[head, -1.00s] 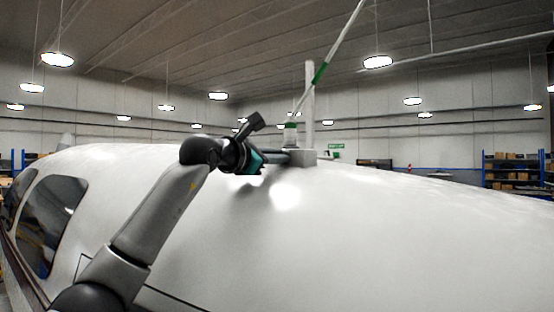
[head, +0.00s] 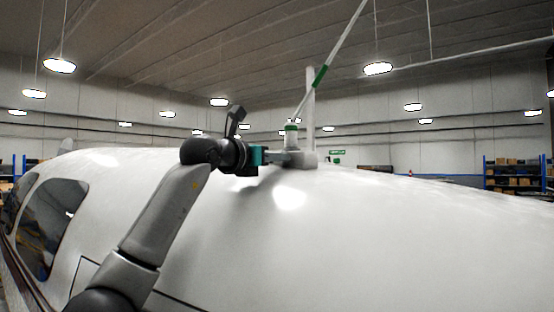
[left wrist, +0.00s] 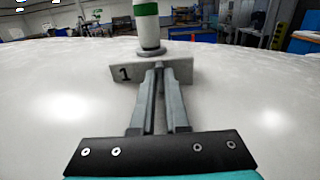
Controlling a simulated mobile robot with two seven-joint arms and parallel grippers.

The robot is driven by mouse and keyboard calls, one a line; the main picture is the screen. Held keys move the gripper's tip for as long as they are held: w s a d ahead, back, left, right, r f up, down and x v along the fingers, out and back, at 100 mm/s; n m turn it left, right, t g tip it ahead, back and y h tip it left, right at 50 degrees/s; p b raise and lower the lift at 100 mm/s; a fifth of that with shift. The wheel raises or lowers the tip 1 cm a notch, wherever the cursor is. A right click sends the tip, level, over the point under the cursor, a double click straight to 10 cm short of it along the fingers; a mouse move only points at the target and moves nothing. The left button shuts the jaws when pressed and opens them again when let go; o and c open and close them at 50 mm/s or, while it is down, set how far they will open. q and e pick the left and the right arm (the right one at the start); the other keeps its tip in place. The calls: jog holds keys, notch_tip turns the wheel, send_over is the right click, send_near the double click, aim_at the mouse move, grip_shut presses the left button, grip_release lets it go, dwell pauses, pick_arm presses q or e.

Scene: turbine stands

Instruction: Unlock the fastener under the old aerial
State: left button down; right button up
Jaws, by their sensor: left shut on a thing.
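The old aerial (head: 323,72) is a thin white rod with a green band, leaning up to the right in the head view. Its thick lower end, white with a green band (left wrist: 147,22), stands on a grey block (left wrist: 125,72) marked "1" in the left wrist view. My left gripper (head: 280,158) reaches in from the left, low at the block. In the left wrist view its fingers (left wrist: 158,72) are close together at the block's front face, below the aerial. The fastener between the fingertips is mostly hidden by them. My right gripper is in neither view.
The block sits on a broad, curved white shell (head: 400,230) with dark windows (head: 50,225) at left. A plain white upright post (head: 310,105) stands just beside the aerial's foot. Blue shelves (head: 515,172) are far behind at right. The shell around the block is clear.

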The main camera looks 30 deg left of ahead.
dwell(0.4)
pick_arm(q)
jog(key=c, duration=1.2)
grip_release()
jog(key=shift+s, duration=0.1)
jog(key=shift+s+a+b, duration=0.1)
jog(key=shift+s+b, duration=0.2)
jog(key=shift+s, duration=0.05)
jog(key=s+b, duration=0.1)
jog(key=s, duration=0.3)
jog(key=s+b, duration=0.2)
jog(key=s, duration=0.2)
jog(key=s+a+b, duration=0.1)
jog(key=s+b, duration=0.1)
jog(key=s, duration=0.3)
jog(key=shift+s, duration=0.7)
